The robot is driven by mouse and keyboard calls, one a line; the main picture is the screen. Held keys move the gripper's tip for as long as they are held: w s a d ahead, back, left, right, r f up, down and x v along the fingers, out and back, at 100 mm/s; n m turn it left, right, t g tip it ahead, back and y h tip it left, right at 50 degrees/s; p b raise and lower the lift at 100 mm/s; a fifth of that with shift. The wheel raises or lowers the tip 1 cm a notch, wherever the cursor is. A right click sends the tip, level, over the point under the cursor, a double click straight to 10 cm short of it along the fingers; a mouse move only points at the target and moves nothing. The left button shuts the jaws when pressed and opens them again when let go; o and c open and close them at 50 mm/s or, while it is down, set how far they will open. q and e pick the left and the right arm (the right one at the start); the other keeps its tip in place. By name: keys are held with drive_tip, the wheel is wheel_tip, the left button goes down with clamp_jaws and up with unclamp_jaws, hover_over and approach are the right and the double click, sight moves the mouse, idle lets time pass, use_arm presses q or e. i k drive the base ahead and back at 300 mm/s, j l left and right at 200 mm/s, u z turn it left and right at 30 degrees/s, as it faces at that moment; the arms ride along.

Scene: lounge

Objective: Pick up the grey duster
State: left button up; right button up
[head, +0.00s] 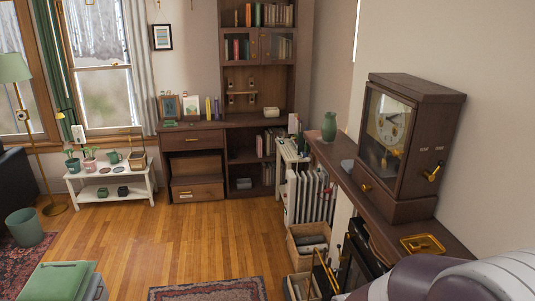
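I cannot make out the grey duster for certain. A small grey item (347,165) lies on the dark wooden mantel shelf (330,152), between the green vase and the clock; it is too small to tell whether it is the duster. Neither of my grippers is visible in the head view.
A wooden clock (408,140) and green vase (329,127) stand on the shelf, with a brass tray (422,244) at its near end. Below are a white radiator (310,195) and a box (308,246). A white bench (110,187) stands left. The middle wooden floor (190,245) is clear.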

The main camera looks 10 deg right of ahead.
sight(348, 165)
drive_tip(key=i+j, duration=0.15)
drive_tip(key=i, duration=0.3)
drive_tip(key=i+j, duration=0.15)
drive_tip(key=i, duration=0.35)
drive_tip(key=i+j+z, duration=0.1)
drive_tip(key=i, duration=0.35)
drive_tip(key=i+j, duration=0.25)
drive_tip(key=i, duration=0.2)
drive_tip(key=i+z, duration=0.25)
drive_tip(key=z, duration=0.2)
drive_tip(key=i+j+z, duration=0.15)
drive_tip(key=i+z, duration=0.15)
drive_tip(key=z, duration=0.15)
drive_tip(key=i+j+z, duration=0.2)
drive_tip(key=z, duration=0.25)
drive_tip(key=i+j+z, duration=0.2)
drive_tip(key=z, duration=0.25)
drive_tip(key=i+j+z, duration=0.1)
drive_tip(key=j+z, duration=0.4)
